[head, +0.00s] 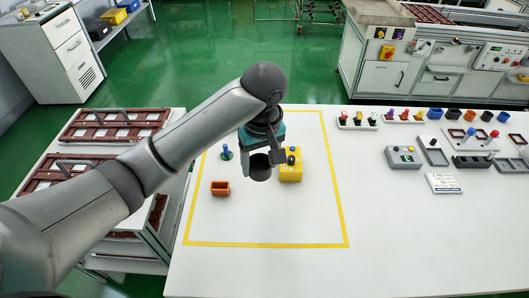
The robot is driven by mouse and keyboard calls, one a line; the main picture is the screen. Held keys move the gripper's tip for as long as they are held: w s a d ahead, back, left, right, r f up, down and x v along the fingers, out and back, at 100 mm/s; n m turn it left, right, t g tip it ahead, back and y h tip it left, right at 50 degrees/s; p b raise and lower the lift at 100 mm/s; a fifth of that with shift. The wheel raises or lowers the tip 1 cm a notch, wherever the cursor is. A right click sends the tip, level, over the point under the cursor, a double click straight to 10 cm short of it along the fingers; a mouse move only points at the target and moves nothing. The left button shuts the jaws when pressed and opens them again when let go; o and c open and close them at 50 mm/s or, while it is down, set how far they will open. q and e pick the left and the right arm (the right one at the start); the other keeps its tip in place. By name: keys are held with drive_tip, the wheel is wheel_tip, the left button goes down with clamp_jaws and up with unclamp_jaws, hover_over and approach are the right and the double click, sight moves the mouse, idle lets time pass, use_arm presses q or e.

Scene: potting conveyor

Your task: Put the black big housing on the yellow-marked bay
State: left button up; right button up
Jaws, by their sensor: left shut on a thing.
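My left gripper (262,153) reaches down over the yellow-marked bay (340,215), a yellow tape outline on the white table. It is shut on a dark, rounded piece, which looks like the black big housing (260,172); the gripper and wrist hide its upper part. The black piece is inside the outline, close to the left of a yellow block (291,173). I cannot tell whether it touches the table or the block. My right gripper is not in view.
The front of the outlined area is clear. Small coloured parts, a grey button box (404,157) and a white label plate (443,183) stand at right.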

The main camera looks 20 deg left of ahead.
use_arm(q)
drive_tip(key=shift+n, duration=0.7)
drive_tip(key=r, duration=0.1)
drive_tip(key=w+r, duration=0.1)
drive_tip(key=w+d+r+p, duration=0.1)
drive_tip(key=shift+r, duration=0.4)
drive_tip(key=shift+w, duration=0.1)
drive_tip(key=b, duration=0.3)
hover_over(265, 201)
drive_tip(key=f, duration=1.4)
drive_tip(key=shift+d+f, duration=0.2)
drive_tip(key=shift+f, duration=0.75)
wheel_tip(265, 201, down, 3)
drive_tip(key=shift+r+b, duration=0.15)
drive_tip(key=shift+b, duration=0.45)
drive_tip(key=shift+f, duration=0.45)
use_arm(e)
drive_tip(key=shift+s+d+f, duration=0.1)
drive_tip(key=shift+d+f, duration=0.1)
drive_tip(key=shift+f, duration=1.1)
